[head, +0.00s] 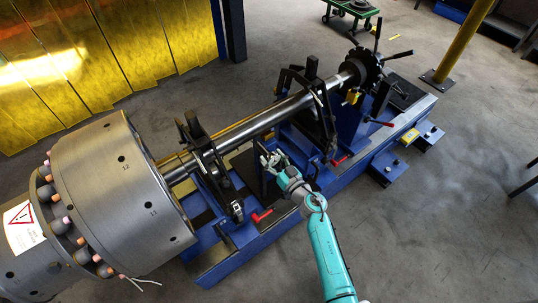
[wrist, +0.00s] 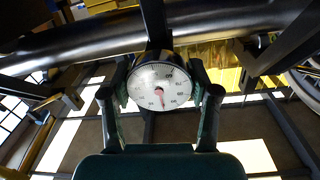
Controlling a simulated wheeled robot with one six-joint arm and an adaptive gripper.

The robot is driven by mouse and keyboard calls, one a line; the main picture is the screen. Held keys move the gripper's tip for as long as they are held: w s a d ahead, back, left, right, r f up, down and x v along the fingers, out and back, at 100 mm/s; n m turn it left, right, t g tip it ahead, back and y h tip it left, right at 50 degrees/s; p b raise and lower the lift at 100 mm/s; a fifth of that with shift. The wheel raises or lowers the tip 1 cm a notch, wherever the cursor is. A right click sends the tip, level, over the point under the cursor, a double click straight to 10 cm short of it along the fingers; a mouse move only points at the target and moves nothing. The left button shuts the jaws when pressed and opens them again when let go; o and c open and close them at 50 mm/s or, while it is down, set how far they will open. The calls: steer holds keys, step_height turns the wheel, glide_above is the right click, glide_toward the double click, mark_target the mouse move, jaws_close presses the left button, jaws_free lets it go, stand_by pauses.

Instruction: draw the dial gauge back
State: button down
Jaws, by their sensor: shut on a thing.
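The dial gauge (wrist: 158,87) has a round white face with a reddish needle and sits in a dark mount. In the wrist view my gripper (wrist: 160,92) has one finger on each side of it and is shut on it. The polished rotor shaft (wrist: 110,38) passes just beyond the gauge; I cannot tell whether the gauge's tip touches it. In the head view my gripper (head: 272,160) is beside the shaft (head: 260,122), between the two black supports, over the blue bed. The gauge is too small and covered to make out there.
A large steel drum (head: 115,190) fills the left end of the shaft. The blue machine bed (head: 235,260) lies below. Open floor (head: 430,230) is at the right.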

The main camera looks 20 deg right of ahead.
steer(key=shift+c, duration=1.3)
jaws_free()
steer(key=shift+s, duration=0.1)
steer(key=shift+s+d, duration=0.1)
steer(key=shift+s, duration=0.05)
steer(key=v, duration=1.1)
steer(key=shift+s, duration=0.35)
steer(key=shift+d, duration=0.15)
steer(key=s+a+r+g+h, duration=0.1)
steer(key=s+r, duration=0.4)
steer(key=s, duration=0.8)
steer(key=s+a+r+h, duration=0.2)
steer(key=s+r, duration=0.3)
steer(key=s, duration=0.7)
steer(key=s+a+r+m+g+h, duration=0.1)
steer(key=s+r, duration=0.4)
steer(key=s, duration=0.8)
steer(key=shift+s+a+g+h, duration=0.2)
steer(key=shift+s+g+h, duration=0.1)
steer(key=shift+s, duration=0.05)
